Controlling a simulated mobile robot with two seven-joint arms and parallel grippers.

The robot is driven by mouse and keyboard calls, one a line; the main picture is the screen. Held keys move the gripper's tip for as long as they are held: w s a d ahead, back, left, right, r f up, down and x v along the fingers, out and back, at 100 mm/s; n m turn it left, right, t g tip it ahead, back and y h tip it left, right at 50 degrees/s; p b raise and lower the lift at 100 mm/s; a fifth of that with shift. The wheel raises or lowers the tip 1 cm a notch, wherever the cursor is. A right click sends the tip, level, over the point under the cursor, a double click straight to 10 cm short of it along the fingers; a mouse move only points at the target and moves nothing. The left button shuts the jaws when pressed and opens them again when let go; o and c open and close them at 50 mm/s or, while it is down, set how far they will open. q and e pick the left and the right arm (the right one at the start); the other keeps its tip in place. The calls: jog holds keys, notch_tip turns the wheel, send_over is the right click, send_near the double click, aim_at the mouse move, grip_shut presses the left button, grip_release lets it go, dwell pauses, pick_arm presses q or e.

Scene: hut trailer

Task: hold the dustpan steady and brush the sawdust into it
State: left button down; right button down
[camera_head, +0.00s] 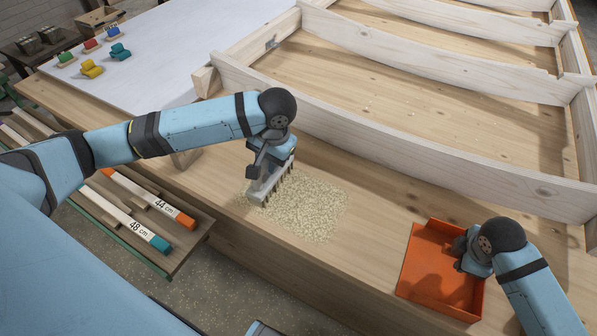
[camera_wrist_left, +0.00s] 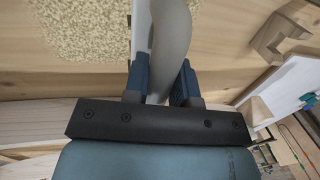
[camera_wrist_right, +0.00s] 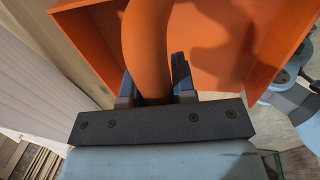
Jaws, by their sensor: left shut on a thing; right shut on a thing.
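The sawdust (camera_head: 318,209) lies in a pale patch on the wooden bench, and also shows in the left wrist view (camera_wrist_left: 85,28). My left gripper (camera_head: 268,172) is shut on the grey handle of the brush (camera_head: 270,187). The brush head is at the left edge of the sawdust, bristles down. In the left wrist view the brush handle (camera_wrist_left: 172,45) runs between the fingers. The orange dustpan (camera_head: 425,260) lies on the bench right of the sawdust, apart from it. My right gripper (camera_head: 464,256) is shut on the dustpan's orange handle (camera_wrist_right: 147,45).
A pale wooden frame with curved ribs (camera_head: 400,137) lies along the back of the bench. A white sheet (camera_head: 165,55) covers the far left. A lower shelf with marked wooden bars (camera_head: 135,195) is in front. Bare bench (camera_head: 380,215) lies between sawdust and dustpan.

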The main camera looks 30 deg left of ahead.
pick_arm(q)
jog(key=s+a+f, duration=0.1)
jog(key=a, duration=0.9)
jog(key=s+a+f, duration=0.1)
jog(key=a+f, duration=0.1)
jog(key=a, duration=0.7)
jog(key=shift+n, duration=0.3)
jog(key=shift+f, duration=2.05)
jog(key=shift+f, duration=0.15)
jog(key=shift+f, duration=0.9)
jog(key=shift+f, duration=0.15)
